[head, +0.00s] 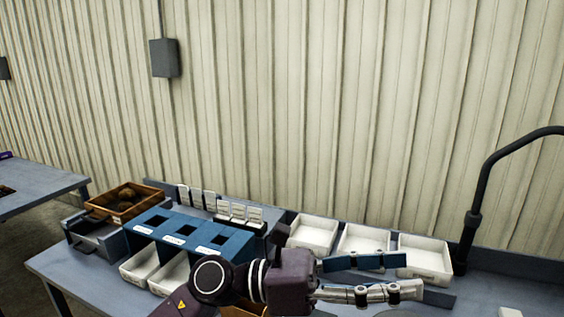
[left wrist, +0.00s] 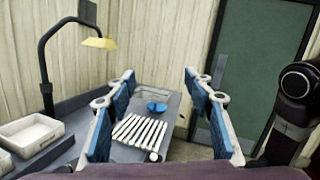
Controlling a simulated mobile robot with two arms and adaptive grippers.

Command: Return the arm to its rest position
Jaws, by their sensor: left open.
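My left gripper (head: 408,275) stretches to the right across the lower middle of the head view, above the bench. Its two blue-padded fingers are apart, with nothing between them. In the left wrist view the same fingers (left wrist: 158,80) stand wide apart, pointing away toward a far table and a green door. The gripper's dark body hides part of the bench and some of the trays behind it. My right gripper does not show.
A blue stand with square openings (head: 188,233) has white bins (head: 139,266) below. A wooden crate (head: 110,211) holds brown lumps. White trays (head: 424,272) line the back near a black lamp post (head: 472,222). A far table (left wrist: 182,105) carries a row of white bars (left wrist: 140,131).

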